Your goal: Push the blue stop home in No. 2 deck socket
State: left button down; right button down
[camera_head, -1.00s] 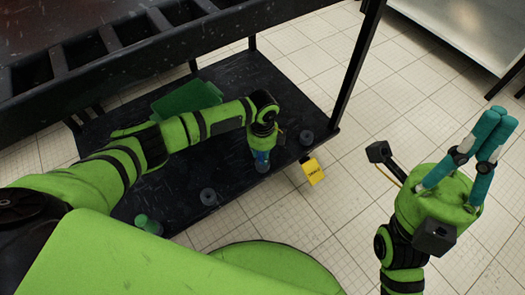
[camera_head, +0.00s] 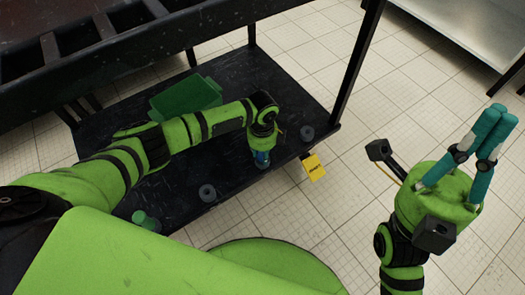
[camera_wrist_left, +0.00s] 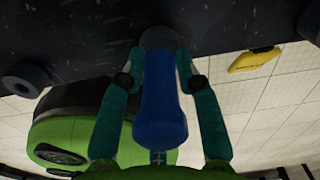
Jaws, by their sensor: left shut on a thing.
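The blue stop (camera_wrist_left: 161,108) is held between the two teal fingers of my left gripper (camera_wrist_left: 160,72), which is shut on it. Its far end meets a dark round shape at the black deck, probably a socket; how deep it sits cannot be told. In the head view the blue stop (camera_head: 261,159) shows below my left gripper (camera_head: 262,150), near the deck's front edge, between two grey ring sockets (camera_head: 207,193) (camera_head: 307,133). My right gripper (camera_head: 490,140) is raised over the floor, its teal fingers close together and apparently empty.
A green bin (camera_head: 187,98) stands on the black deck (camera_head: 285,100) behind my left arm. A green round piece (camera_head: 145,221) is at the deck's near left. A yellow tag (camera_head: 313,167) hangs at the front edge. A dark upper frame (camera_head: 150,35) overhangs the deck.

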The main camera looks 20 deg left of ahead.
pick_arm(q)
jog(key=shift+f, duration=0.15)
jog(key=c, duration=0.8)
grip_release()
notch_tip(320, 180, up, 12)
jog(key=shift+r, duration=0.1)
